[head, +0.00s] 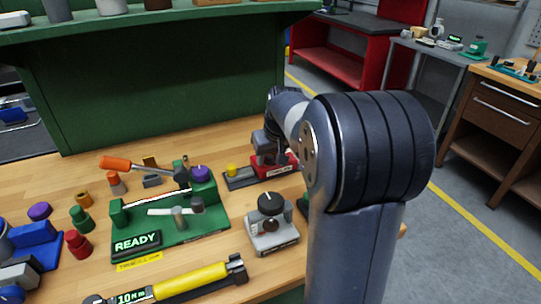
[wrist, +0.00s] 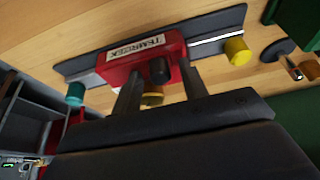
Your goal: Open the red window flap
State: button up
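A red block-like part with a white label (wrist: 120,66) sits on a dark rail in the wrist view; I cannot tell for sure whether it is the window flap. A black knob (wrist: 160,70) stands out from its face. My gripper (wrist: 157,84) is open, its two dark fingers apart and pointing at the red part, with the black knob showing between them. I cannot tell whether the fingertips touch the red part. In the head view the red part (head: 291,164) is at the back of the wooden table, partly hidden by my gripper (head: 266,150).
A yellow knob (wrist: 238,51) and a teal knob (wrist: 75,94) flank the red part. A grey box with a black dial (head: 272,236) stands in front. A green fixture marked READY (head: 160,241) and a yellow torque tool (head: 190,280) lie left.

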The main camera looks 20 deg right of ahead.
grip_shut()
